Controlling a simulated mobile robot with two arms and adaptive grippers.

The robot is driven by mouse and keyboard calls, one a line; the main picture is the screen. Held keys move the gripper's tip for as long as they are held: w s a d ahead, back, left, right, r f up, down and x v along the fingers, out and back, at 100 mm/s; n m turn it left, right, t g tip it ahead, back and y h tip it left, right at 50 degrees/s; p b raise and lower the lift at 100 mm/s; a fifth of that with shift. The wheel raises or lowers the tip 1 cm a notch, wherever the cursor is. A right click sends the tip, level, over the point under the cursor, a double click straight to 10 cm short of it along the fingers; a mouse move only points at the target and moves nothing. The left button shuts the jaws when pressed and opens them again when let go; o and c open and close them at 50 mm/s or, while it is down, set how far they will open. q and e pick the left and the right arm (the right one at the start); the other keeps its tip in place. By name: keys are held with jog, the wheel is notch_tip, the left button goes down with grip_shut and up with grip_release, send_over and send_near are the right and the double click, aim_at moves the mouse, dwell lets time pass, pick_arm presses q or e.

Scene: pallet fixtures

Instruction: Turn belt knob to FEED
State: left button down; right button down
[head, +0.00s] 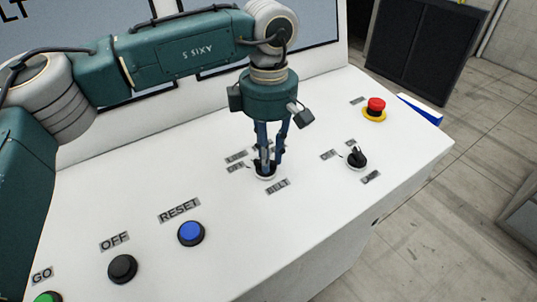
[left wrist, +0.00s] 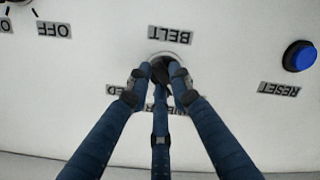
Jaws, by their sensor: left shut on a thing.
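The belt knob (left wrist: 161,70) is a small dark knob on a round pale base, beside the BELT label (head: 277,186) on the white panel. My left gripper (head: 266,168) comes down on it from above, and its blue fingers are closed around the knob. The left wrist view also shows the fingertips of the left gripper (left wrist: 162,72) meeting at the knob. The fingers hide most of the knob and part of the position labels, so I cannot tell which way it points. My right gripper is not in view.
A second black knob (head: 357,157) stands to the right. A red emergency button (head: 375,108) with a yellow ring is at the far right. A blue RESET button (head: 191,232), a black OFF button (head: 122,268) and a green GO button (head: 48,297) are at the front left.

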pick_arm(q)
jog(key=m+b, duration=0.1)
jog(key=m, duration=0.2)
jog(key=shift+s, duration=0.1)
jog(key=m+b, duration=0.1)
jog(key=m, duration=0.4)
jog(key=shift+s+d, duration=0.1)
jog(key=shift+s, duration=0.05)
jog(key=m, duration=0.4)
jog(key=shift+s+b, duration=0.1)
jog(key=shift+b, duration=0.2)
jog(key=m, duration=0.4)
jog(key=shift+s+a+r+m, duration=0.1)
jog(key=shift+a+m, duration=0.1)
jog(key=shift+m, duration=0.1)
jog(key=c, duration=1.5)
grip_release()
jog(key=shift+c, duration=0.2)
notch_tip(320, 180, up, 12)
